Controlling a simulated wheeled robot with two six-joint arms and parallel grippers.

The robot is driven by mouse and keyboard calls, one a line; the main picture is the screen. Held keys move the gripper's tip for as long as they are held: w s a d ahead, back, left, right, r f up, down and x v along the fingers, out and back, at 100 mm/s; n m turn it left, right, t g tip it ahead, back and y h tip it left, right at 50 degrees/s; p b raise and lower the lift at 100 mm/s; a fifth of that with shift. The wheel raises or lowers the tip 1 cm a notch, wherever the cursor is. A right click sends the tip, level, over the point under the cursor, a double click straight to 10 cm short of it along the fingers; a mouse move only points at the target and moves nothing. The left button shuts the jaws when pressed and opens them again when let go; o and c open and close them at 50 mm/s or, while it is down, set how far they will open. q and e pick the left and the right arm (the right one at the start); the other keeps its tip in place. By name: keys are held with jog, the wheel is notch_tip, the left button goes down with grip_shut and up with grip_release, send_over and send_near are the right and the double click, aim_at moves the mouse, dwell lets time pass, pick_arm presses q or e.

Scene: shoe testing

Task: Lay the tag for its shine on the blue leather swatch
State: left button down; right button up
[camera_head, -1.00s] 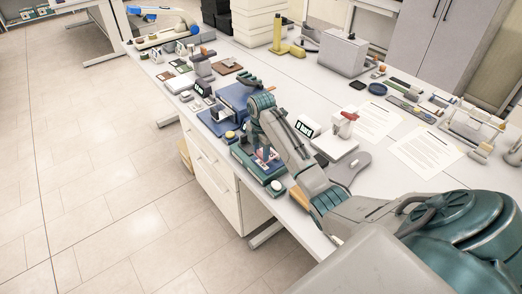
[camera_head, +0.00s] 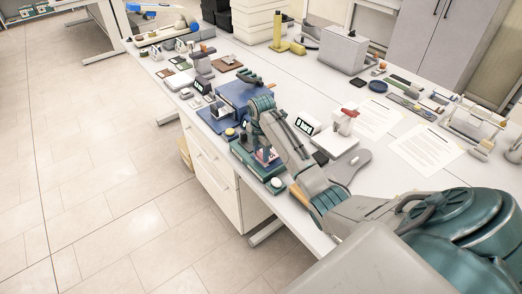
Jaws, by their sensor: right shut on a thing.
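My right arm reaches in from the right, and its gripper (camera_head: 263,148) points down over a green tray (camera_head: 246,160) at the table's front edge. It is shut on a small pinkish-white piece (camera_head: 267,156), which looks like a tag; its print is too small to read. The piece is low over the tray, and I cannot tell whether it touches. The wrist hides part of the tray and a blue block (camera_head: 234,93) behind it. I cannot make out for sure which surface is the blue leather swatch. My left gripper is not in view.
A white device with a red top (camera_head: 346,122) and a small display (camera_head: 306,124) stand right of the wrist. Several small swatches and blocks lie at the far left end. Paper sheets (camera_head: 425,150) lie on the right. A grey box (camera_head: 343,52) stands at the back.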

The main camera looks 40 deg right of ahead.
jog(key=shift+f, duration=0.95)
jog(key=o, duration=1)
